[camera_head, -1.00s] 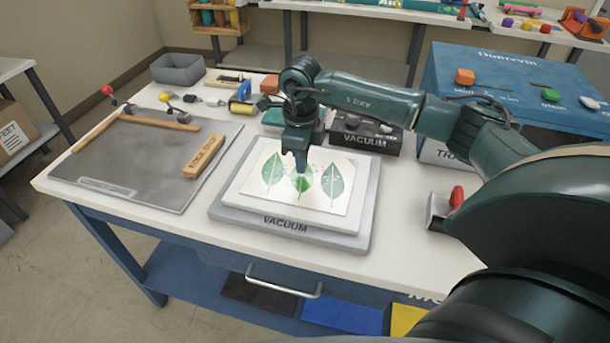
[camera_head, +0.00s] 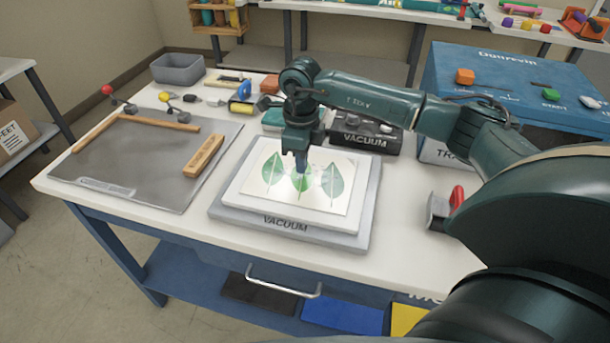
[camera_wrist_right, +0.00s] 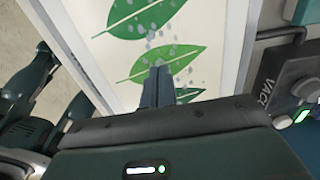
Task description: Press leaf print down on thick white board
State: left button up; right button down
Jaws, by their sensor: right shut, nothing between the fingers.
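The leaf print (camera_head: 338,202), a pale sheet with green leaves, lies on the thick white board (camera_head: 237,189). The board rests on the grey vacuum plate (camera_head: 226,213). My right gripper (camera_head: 300,172) is shut and empty, pointing down over the middle leaf; I cannot tell for certain whether its tips touch the print. In the right wrist view the shut fingers (camera_wrist_right: 158,82) end at the middle leaf, and small greyish spots scatter over the print (camera_wrist_right: 120,62). My left gripper is not in view.
A grey cutting mat (camera_head: 120,165) with wooden bars lies at the left. A black vacuum box (camera_head: 366,136) stands behind the plate and a blue machine (camera_head: 520,85) at the back right. A red-handled tool (camera_head: 446,207) lies to the right. The front table edge is clear.

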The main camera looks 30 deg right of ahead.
aim_at(301, 175)
jog(key=shift+f+b, duration=0.6)
jog(key=shift+f, duration=0.3)
dwell(1.2)
jog(key=shift+r+p, duration=2.35)
jog(key=shift+r, duration=1.25)
